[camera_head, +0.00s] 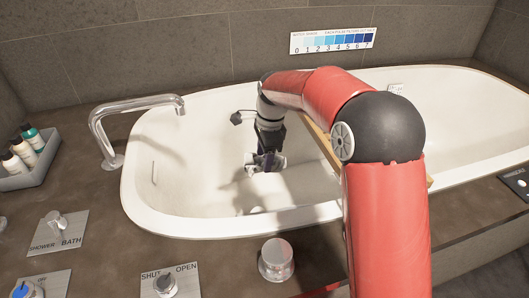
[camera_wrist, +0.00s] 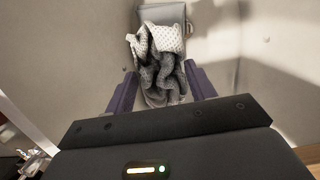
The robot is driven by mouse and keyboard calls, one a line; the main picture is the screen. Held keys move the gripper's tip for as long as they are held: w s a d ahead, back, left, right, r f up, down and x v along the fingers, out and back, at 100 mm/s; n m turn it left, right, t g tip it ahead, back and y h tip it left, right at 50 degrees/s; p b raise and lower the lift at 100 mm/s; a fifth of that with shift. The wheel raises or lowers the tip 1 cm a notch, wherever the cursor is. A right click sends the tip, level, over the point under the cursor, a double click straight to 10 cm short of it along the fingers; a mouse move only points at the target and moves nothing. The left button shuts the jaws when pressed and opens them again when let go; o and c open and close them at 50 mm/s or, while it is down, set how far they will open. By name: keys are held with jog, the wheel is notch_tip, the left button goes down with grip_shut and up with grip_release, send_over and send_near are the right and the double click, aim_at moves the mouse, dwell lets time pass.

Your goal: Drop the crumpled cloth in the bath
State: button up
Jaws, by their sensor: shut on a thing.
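The crumpled cloth (camera_wrist: 158,62) is grey and white and hangs in loose folds between the fingers in the wrist view. My gripper (camera_wrist: 160,90) is shut on it. In the head view my gripper (camera_head: 265,160) points down inside the white bath (camera_head: 180,205), within its rim. Only a small pale part of the cloth (camera_head: 279,161) shows there at the fingertips. The gap between the cloth and the bath floor cannot be told. My own arm hides part of the bath's right side.
A chrome spout (camera_head: 137,106) reaches over the bath's left rim. A grey tray (camera_head: 35,172) with several bottles stands at far left. A chrome knob (camera_head: 276,258) and lever plates (camera_head: 170,282) line the front ledge. A board (camera_head: 322,140) lies across the bath behind my arm.

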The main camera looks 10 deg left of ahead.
notch_tip(320, 180, down, 9)
jog(key=b, duration=0.7)
jog(key=o, duration=1.1)
jog(key=shift+r, duration=0.15)
jog(key=r, duration=0.2)
jog(key=r+p, duration=0.1)
jog(key=r, duration=0.4)
jog(key=shift+w+d+r+p, duration=0.2)
jog(key=shift+d+r+p, duration=0.1)
jog(key=shift+d+p, duration=0.1)
